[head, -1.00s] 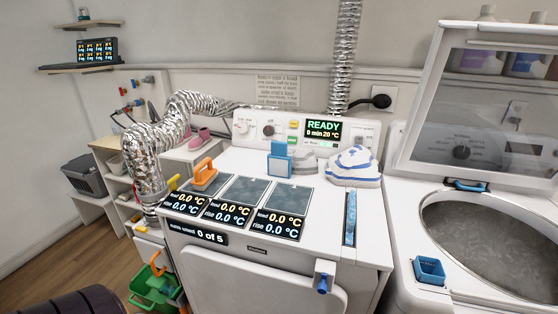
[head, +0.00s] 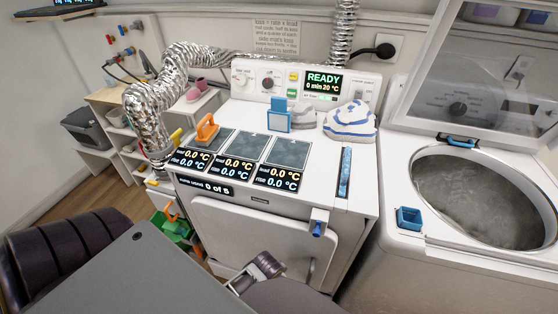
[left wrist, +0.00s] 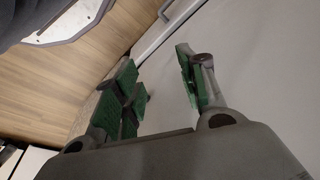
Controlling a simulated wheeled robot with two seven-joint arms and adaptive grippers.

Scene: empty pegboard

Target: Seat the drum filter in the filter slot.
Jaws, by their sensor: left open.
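No part is plainly labelled as the drum filter. A small blue-framed panel (head: 279,115) stands upright at the back of the dryer top. A long narrow slot (head: 342,196) runs along the right side of the dryer top, with a blue strip (head: 346,168) in it; I cannot tell whether the strip is a filter or part of the slot. In the left wrist view my left gripper (left wrist: 157,68) is open and empty, its green-padded fingers apart before a pale surface. A gripper part (head: 258,272) shows low before the dryer door in the head view. My right gripper is not identifiable.
On the dryer (head: 225,207) are an orange-handled tool (head: 206,128), dark plates with displays, and a folded striped cloth (head: 350,121).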

